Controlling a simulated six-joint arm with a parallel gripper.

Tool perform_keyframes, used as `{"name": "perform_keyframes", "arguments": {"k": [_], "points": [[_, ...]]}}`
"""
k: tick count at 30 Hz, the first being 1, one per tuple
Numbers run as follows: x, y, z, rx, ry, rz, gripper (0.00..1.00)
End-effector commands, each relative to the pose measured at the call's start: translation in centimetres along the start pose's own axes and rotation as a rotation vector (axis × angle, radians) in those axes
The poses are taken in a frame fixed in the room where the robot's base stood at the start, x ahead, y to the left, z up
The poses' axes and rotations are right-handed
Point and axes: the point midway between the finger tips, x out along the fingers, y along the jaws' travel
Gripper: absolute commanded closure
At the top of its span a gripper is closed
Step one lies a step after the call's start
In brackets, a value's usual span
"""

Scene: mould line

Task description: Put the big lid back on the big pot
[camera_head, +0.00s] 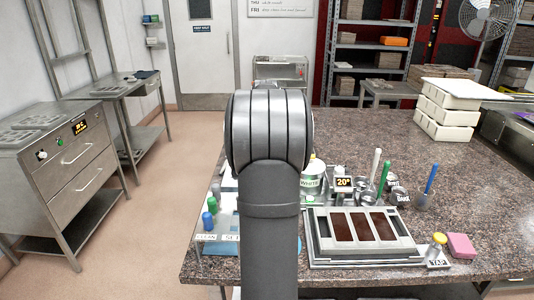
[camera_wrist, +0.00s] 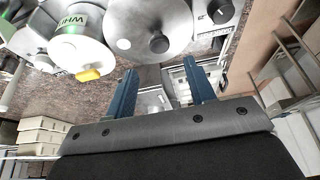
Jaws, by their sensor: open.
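My gripper (camera_wrist: 160,70) is open in the wrist view, its two blue fingers apart with nothing between them. A large round steel lid (camera_wrist: 122,20) with a black knob lies just beyond the fingertips; I see no contact. Whether it rests on a pot or on the counter, I cannot tell. A smaller steel piece with a dark knob (camera_wrist: 213,14) is to its right. A white-labelled pot (camera_wrist: 80,42) with a yellow spout is to its left; it also shows in the head view (camera_head: 311,183). My arm hides the gripper and lid in the head view. I cannot make out the big pot for certain.
The speckled counter (camera_head: 480,190) holds a mould tray (camera_head: 318,258), a 20° display (camera_head: 344,184), a pink block (camera_head: 461,245), a blue-handled tool (camera_head: 430,180) and stacked white boxes (camera_head: 450,110). The counter's back middle is clear.

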Motion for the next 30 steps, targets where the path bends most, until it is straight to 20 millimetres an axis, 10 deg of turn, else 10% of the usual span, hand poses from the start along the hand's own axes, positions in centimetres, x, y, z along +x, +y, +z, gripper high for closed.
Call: {"name": "perform_keyframes", "arguments": {"k": [12,30], "points": [[-5.5,0.0,0.0,0.000,-0.001,0.000,0.50],[-3.2,0.0,0.1,0.000,-0.005,0.000,0.50]]}}
